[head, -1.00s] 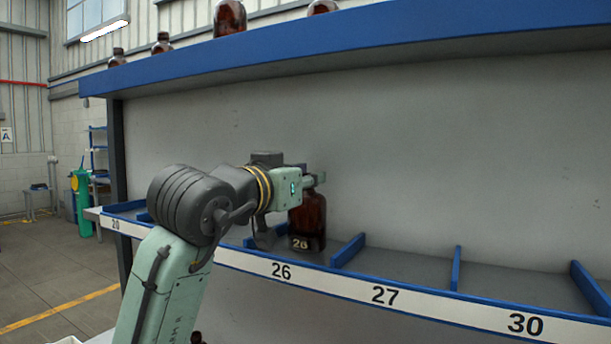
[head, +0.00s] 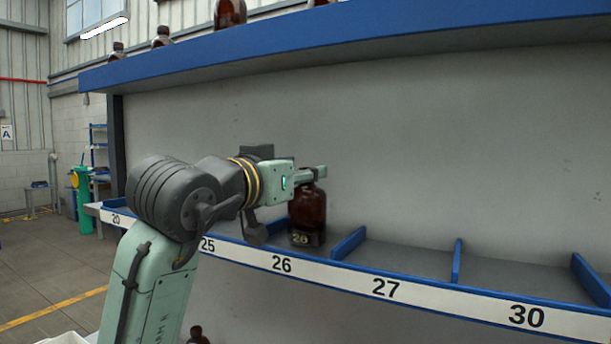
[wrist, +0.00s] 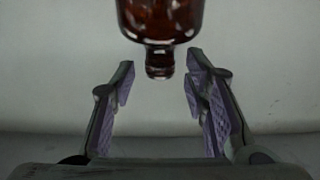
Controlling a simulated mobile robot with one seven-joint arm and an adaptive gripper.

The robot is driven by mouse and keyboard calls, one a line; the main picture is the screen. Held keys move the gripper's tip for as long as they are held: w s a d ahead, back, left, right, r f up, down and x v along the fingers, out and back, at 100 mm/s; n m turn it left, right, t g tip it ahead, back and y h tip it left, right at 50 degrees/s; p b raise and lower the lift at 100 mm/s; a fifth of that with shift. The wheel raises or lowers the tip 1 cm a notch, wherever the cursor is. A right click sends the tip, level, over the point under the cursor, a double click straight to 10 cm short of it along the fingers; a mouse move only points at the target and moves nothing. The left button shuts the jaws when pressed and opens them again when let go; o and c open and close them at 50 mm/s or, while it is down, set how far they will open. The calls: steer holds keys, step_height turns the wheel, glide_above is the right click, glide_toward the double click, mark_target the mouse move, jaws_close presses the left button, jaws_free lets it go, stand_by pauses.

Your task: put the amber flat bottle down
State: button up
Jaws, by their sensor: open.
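The amber flat bottle (head: 308,215) stands upright on the lower shelf, in the compartment above the label 26 (head: 282,264). A dark label reading 26 or 28 is low on its front. My gripper (head: 318,173) is at the height of the bottle's neck, which it partly hides in the head view. In the wrist view the bottle (wrist: 160,20) shows neck-down at the top, its neck end just beyond and between the fingertips. My gripper's two fingers (wrist: 160,82) are spread, with a gap on each side of the neck.
Blue dividers (head: 349,243) split the lower shelf; the compartments above 27 and 30 are empty. A blue upper shelf (head: 350,45) overhangs the arm and carries several amber bottles (head: 230,12). A grey back panel (head: 450,140) stands close behind.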

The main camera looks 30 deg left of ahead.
steer(key=s+b, duration=0.2)
steer(key=s, duration=0.8)
steer(key=shift+d+b, duration=0.25)
steer(key=shift+b, duration=0.05)
